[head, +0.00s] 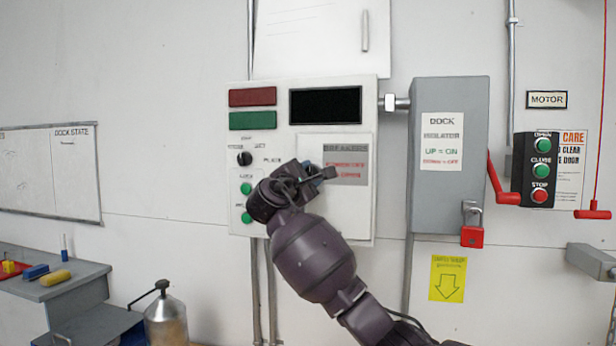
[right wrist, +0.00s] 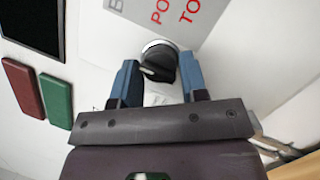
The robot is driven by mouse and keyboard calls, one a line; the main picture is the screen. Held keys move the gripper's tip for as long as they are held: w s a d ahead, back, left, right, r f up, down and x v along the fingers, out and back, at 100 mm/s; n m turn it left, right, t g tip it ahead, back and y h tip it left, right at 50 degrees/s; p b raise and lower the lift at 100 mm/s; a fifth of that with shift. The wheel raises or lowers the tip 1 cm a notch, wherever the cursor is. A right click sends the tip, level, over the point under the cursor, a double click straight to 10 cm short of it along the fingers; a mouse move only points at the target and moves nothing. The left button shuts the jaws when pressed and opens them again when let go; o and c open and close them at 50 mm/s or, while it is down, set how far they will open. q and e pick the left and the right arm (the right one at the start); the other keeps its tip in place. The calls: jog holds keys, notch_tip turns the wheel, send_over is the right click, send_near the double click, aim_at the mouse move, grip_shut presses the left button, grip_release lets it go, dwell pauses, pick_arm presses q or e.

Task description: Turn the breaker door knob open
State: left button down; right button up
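The breaker door (head: 355,200) is a pale panel with a grey label (head: 346,162) in red and dark print, set low on the white control box (head: 237,165). In the head view my right gripper (head: 322,172) is in front of this door and hides its knob. In the right wrist view the black breaker door knob (right wrist: 161,63) sits on a pale round base below the label. My right gripper (right wrist: 158,68) is open, with one blue finger on each side of the knob in the picture. I cannot tell whether either finger touches it. My left gripper is not in view.
A black selector knob (head: 244,158) and green buttons (head: 246,188) are left of my gripper. A grey isolator box (head: 450,190) with a red lever (head: 502,184) stands to the right. A bench (head: 50,285) and metal can (head: 167,322) are low left.

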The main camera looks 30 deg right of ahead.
jog(key=c, duration=0.5)
jog(key=shift+o, duration=0.2)
jog(key=m+g+p, duration=0.1)
jog(key=m+p, duration=0.1)
jog(key=m, duration=0.1)
jog(key=m+g+p, duration=0.1)
jog(key=m+p, duration=0.1)
jog(key=m, duration=0.2)
jog(key=shift+w+a+r+m+y, duration=0.1)
jog(key=shift+a+r+m+y, duration=0.05)
jog(key=shift+m+y, duration=0.2)
jog(key=m+y+p, duration=0.1)
jog(key=m, duration=0.2)
jog(key=shift+r+m+g, duration=0.1)
jog(key=shift+m+g, duration=0.15)
jog(key=shift+g, duration=0.15)
jog(key=m+y+p, duration=0.1)
jog(key=m+y, duration=0.1)
jog(key=m, duration=0.2)
jog(key=shift+r, duration=0.15)
jog(key=shift+m+y, duration=0.25)
jog(key=shift+m, duration=0.65)
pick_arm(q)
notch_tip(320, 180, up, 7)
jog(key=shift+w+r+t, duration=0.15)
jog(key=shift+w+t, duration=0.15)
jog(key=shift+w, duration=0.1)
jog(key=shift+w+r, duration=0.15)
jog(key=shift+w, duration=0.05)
